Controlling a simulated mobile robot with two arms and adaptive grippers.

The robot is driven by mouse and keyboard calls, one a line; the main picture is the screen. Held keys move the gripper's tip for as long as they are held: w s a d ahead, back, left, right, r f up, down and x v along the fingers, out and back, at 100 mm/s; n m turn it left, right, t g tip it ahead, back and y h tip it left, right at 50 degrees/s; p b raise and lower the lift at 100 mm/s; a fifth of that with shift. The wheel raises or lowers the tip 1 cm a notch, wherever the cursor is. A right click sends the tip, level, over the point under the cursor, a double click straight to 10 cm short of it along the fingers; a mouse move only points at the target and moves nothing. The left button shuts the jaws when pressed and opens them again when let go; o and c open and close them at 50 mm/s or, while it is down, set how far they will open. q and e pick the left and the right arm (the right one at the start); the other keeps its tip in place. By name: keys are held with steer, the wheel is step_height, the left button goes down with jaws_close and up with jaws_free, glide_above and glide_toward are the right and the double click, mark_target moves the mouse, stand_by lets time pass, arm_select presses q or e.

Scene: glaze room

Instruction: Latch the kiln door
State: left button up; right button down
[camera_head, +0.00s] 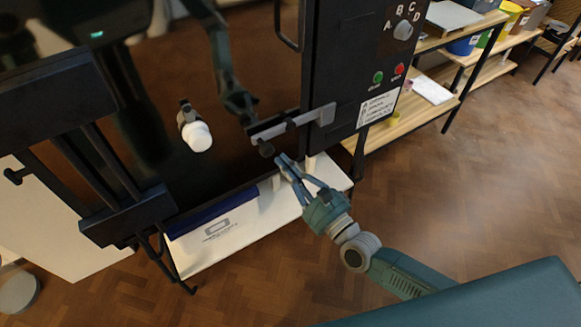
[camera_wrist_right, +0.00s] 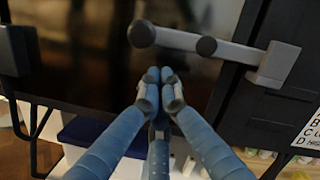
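The kiln door (camera_head: 150,90) is a dark, glossy panel that reflects my arm. It looks closed or nearly closed against the black control cabinet (camera_head: 345,60). The latch (camera_head: 280,127) is a grey bar with a dark round pivot and a knob (camera_wrist_right: 141,33) at its left end. It lies across the door edge, and its right end meets or overlaps a grey bracket (camera_wrist_right: 276,63); I cannot tell whether it is seated. My right gripper (camera_head: 283,163) is just below the latch, apart from it in the wrist view (camera_wrist_right: 160,78), fingertips together and empty. My left gripper is out of view.
A white knob (camera_head: 197,137) sticks out from the door. A white shelf (camera_head: 240,228) with a blue item (camera_head: 213,211) is below. Wooden shelving (camera_head: 430,98) stands at the right.

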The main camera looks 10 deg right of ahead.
steer(key=shift+s+a+r+m+h+b, duration=0.15)
steer(key=shift+a+r+m+b, duration=0.2)
steer(key=shift+m, duration=0.5)
steer(key=shift+a+r+m+h+b, duration=0.15)
steer(key=shift+r+m, duration=0.25)
steer(key=shift+m, duration=0.45)
steer(key=v, duration=1.2)
steer(key=shift+f, duration=0.25)
